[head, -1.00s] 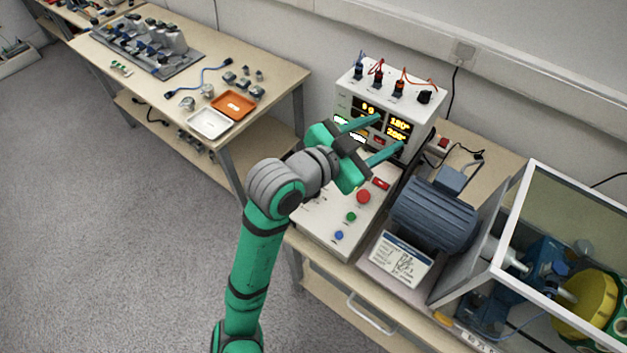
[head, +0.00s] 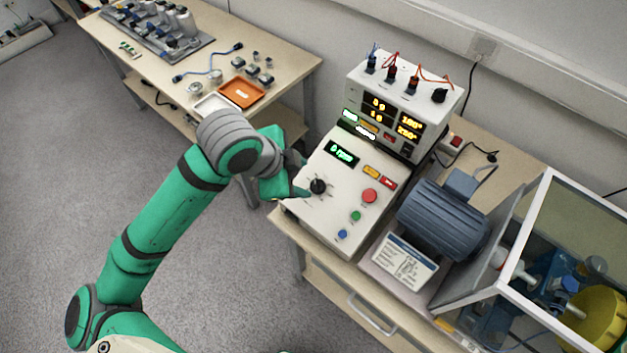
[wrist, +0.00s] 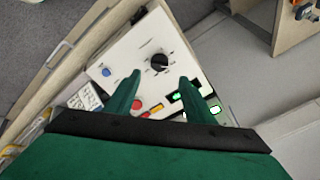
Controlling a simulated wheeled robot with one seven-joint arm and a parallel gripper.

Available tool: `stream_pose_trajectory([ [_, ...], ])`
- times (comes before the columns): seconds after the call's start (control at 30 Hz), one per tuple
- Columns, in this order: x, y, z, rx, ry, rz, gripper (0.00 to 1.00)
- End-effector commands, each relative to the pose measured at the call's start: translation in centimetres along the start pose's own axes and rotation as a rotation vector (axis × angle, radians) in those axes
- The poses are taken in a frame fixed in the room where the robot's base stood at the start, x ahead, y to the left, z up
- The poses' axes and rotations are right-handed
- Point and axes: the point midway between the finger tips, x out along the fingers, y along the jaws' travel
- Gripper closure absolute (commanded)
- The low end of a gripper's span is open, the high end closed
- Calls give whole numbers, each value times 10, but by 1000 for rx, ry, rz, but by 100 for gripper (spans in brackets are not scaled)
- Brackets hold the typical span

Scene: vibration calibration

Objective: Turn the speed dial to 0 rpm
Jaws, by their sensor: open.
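The speed dial is a black knob (head: 318,186) on the sloped white control panel (head: 333,215). A green display (head: 342,154) above it appears to read 0 rpm. My gripper (head: 303,178) is beside the dial, at its left in the head view; its far finger is partly hidden. In the wrist view the dial (wrist: 160,63) lies beyond and between the two spread green fingers (wrist: 157,88). The fingers are open, with nothing between them, and appear apart from the dial.
A red button (head: 370,195), a green button (head: 355,216) and a blue button (head: 343,234) sit right of the dial. A display box (head: 408,98) stands behind. A blue motor (head: 445,220) and a framed guard (head: 520,225) are at right. Floor at left is clear.

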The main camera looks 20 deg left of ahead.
Motion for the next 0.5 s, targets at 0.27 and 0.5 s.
stream_pose_trajectory([
  [0.27, 51, 1, -3, 3, 4, 4, 51],
  [0.5, 79, -1, 1, -4, 0, -1, 51],
])
